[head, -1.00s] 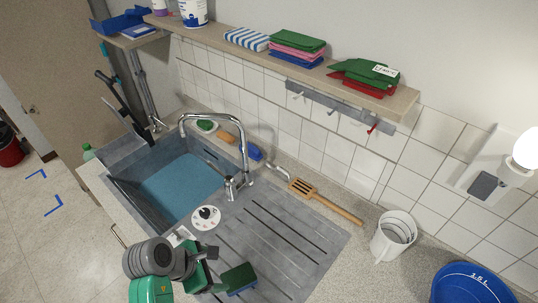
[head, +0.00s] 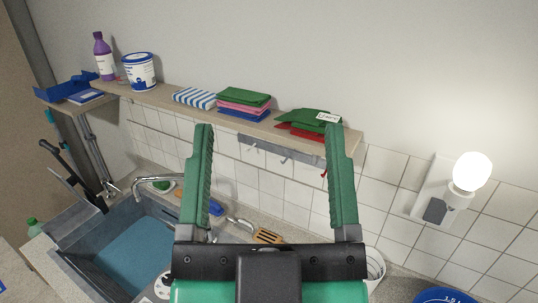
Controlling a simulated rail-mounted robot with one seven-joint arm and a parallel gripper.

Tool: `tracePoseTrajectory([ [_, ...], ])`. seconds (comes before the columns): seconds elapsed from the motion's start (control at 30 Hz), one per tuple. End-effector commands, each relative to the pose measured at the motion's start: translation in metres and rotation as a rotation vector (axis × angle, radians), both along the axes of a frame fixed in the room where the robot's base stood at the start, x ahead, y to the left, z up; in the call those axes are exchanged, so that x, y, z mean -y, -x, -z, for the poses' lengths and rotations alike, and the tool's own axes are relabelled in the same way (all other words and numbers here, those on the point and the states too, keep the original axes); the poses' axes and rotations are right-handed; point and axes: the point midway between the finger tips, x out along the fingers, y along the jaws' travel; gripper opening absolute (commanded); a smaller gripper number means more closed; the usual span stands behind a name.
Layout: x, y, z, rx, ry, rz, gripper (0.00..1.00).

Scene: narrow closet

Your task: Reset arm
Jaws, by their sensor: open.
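My gripper (head: 268,180) fills the lower middle of the head view. Its two green ribbed fingers point up and stand wide apart, with nothing held between them. The black palm of the gripper hides most of the drainboard and part of the counter.
A long shelf (head: 160,98) holds a purple bottle (head: 103,60), a white tub (head: 140,72) and folded cloths (head: 244,103). The sink (head: 130,258) with its tap (head: 150,181) is lower left. A lit bulb (head: 471,172) and a blue container (head: 445,296) are at right.

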Motion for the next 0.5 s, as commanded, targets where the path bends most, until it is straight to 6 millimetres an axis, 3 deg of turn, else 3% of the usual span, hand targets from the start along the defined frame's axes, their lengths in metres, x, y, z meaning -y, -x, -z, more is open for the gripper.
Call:
tracePoseTrajectory([
  [0.1,0.0,0.0,0.0,-0.002,0.001,0.001,0.77],
  [0.17,0.0,-0.001,-0.015,-0.002,0.0,0.0,0.77],
  [0.27,0.0,-0.001,-0.049,-0.003,-0.002,-0.003,0.77],
  [0.5,-0.002,-0.001,-0.153,-0.005,-0.014,-0.016,0.77],
])
